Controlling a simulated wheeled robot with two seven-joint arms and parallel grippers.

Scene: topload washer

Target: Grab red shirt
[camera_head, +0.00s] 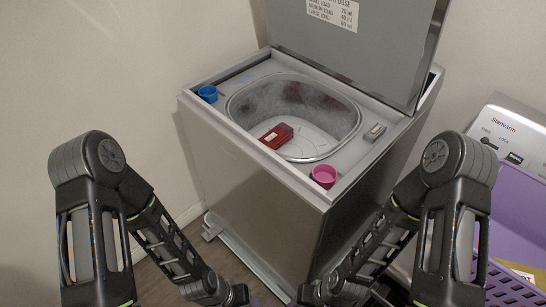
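A small red item (277,136), the only clearly red thing in view, lies inside the open drum (350,133) of the top-load washer (240,185), near the drum's front left wall. It looks folded or box-like, with darker sides; I cannot tell for sure that it is a shirt. My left gripper (238,296) and my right gripper (306,296) are low at the bottom edge of the view, in front of the washer and well below its top. Both are apart from the red item. Their fingers are dark and cut off by the frame, so their opening does not show.
The washer lid (350,45) stands open at the back. A blue cup (208,93), a pink cup (324,175) and a small grey piece (374,132) are on the washer's top rim. A purple basket (515,215) stands at the right, before a second machine (515,125).

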